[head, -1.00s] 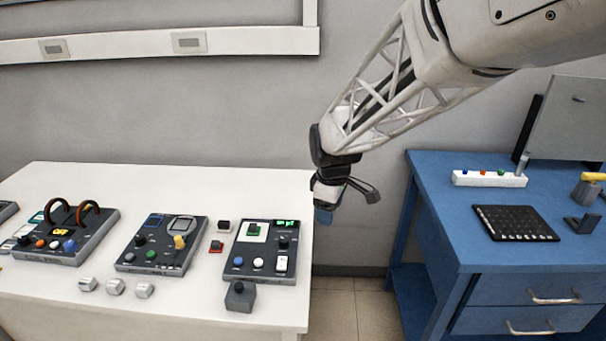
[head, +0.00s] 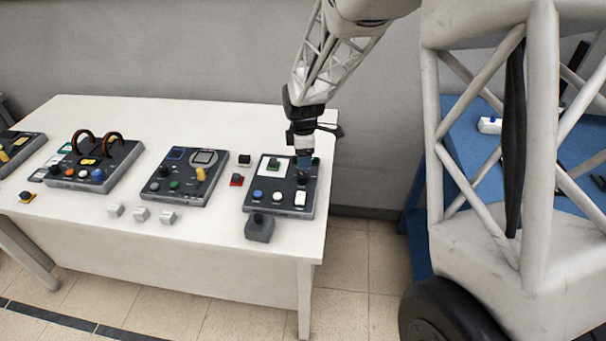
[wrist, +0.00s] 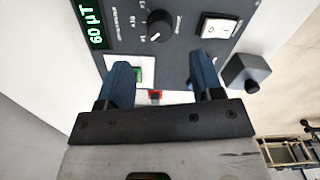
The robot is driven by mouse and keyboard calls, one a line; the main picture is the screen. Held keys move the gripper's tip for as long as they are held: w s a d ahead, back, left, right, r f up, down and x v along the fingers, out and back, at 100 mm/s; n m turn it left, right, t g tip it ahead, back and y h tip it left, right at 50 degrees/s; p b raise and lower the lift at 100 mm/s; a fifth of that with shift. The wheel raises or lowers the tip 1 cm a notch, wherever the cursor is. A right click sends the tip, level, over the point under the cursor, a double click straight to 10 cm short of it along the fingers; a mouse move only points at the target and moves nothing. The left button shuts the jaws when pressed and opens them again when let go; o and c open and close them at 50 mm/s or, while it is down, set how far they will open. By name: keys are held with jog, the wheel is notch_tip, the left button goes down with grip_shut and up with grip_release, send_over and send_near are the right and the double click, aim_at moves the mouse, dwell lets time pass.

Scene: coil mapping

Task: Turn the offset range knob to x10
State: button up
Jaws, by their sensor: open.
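The right-hand control panel (head: 252,196) lies on the white table and also fills the top of the wrist view (wrist: 180,50). A black round knob (wrist: 160,24) with a white pointer line and small markings stands on it. I take it for the offset range knob, but the lettering is too small to read. My gripper (wrist: 164,74) is open, with blue fingers pointing at the panel. The knob shows between and beyond the fingertips, apart from them. In the head view my gripper (head: 304,162) is over the panel's right side and partly hides the knob.
A green display (wrist: 95,22) reads 60 µT. A white rocker switch (wrist: 218,27) sits beside the knob, and a grey box with a black knob (wrist: 245,73) stands by the panel. More panels, including the middle one (head: 182,176), lie left. White blocks (head: 141,214) lie in front.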

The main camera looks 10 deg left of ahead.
aim_at(303, 175)
jog(key=shift+f, duration=0.1)
dwell(0.3)
jog(key=shift+f, duration=3.85)
jog(key=c, duration=0.9)
